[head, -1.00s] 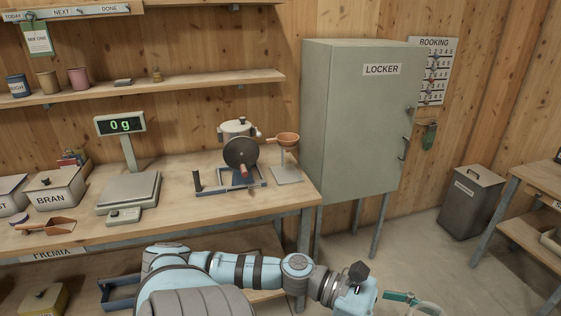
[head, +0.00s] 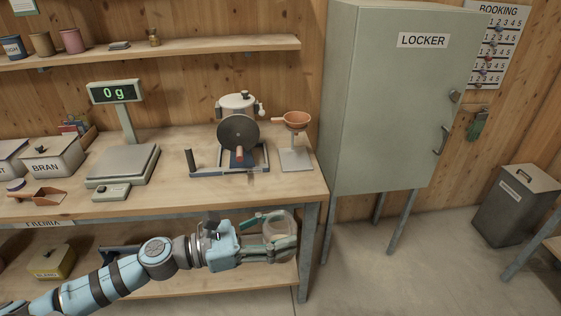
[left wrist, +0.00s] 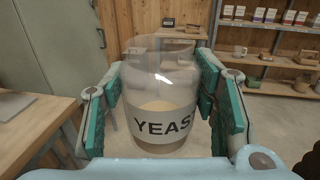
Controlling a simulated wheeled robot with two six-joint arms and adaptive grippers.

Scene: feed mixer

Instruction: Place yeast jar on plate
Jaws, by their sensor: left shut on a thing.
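The yeast jar (left wrist: 160,100) is clear, with pale contents low inside and a white label reading "YEAS", the end cut off. It stands upright between the green-padded fingers of my left gripper (left wrist: 162,108), which is shut on it. In the head view the jar (head: 280,222) and my left gripper (head: 279,231) are below and in front of the bench's front edge, at its right end. The scale's flat metal plate (head: 124,163) is bare, on the bench to the upper left of the jar. Its display (head: 114,92) reads 0 g. My right gripper is not in view.
A hand-cranked device (head: 238,135) and an orange funnel on a stand (head: 296,121) occupy the bench's right part. A bran box (head: 56,163) and a scoop (head: 45,195) lie left of the scale. The locker (head: 400,110) stands to the right. A lower shelf (head: 200,285) runs under the bench.

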